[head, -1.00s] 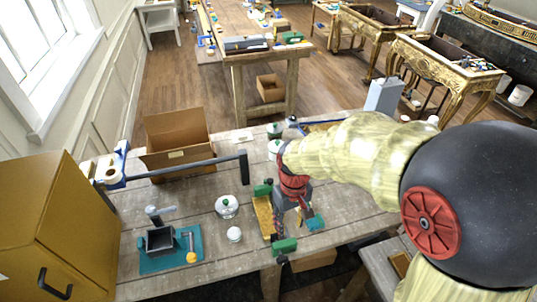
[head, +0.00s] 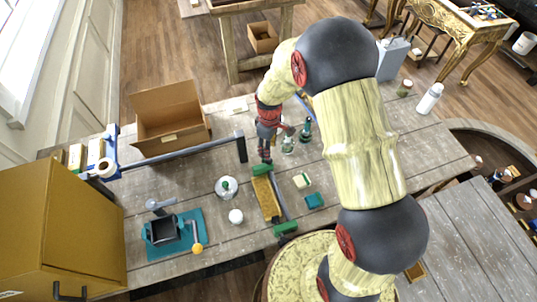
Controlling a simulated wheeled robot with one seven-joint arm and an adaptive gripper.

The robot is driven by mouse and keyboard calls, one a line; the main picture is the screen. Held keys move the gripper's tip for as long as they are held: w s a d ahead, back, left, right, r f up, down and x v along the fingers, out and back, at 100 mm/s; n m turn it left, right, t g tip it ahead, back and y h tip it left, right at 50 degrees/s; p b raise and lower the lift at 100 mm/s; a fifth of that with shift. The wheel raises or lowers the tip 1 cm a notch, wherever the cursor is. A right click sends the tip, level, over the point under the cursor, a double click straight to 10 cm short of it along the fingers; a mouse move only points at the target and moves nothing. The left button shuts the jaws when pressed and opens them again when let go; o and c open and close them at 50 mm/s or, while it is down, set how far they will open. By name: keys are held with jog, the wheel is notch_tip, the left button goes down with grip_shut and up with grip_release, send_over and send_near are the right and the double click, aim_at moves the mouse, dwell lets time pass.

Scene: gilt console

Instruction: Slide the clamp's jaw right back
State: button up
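The clamp lies on the workbench, with a grey bar (head: 280,195), a green jaw (head: 262,169) at its far end and another green jaw (head: 286,229) at its near end. A gold strip (head: 266,198) lies between the jaws along the bar. My gripper (head: 265,155) points down just beyond the far jaw, close to it. Whether it touches the jaw is unclear. The fingers look narrow and dark in the head view, and their gap cannot be made out.
Green bottles (head: 305,130) stand right of my gripper. A sponge (head: 302,181) and teal block (head: 314,201) lie right of the clamp. A lidded jar (head: 226,188) and white pot (head: 236,216) stand left. An open cardboard box (head: 168,115) stands behind a long grey bar (head: 185,152).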

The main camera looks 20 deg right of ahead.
aim_at(263, 168)
jog(key=shift+w+f, duration=0.1)
jog(key=shift+f, duration=0.4)
jog(key=shift+f+p, duration=0.55)
jog(key=shift+f, duration=2.9)
jog(key=shift+c, duration=1.2)
jog(key=c, duration=0.7)
grip_shut()
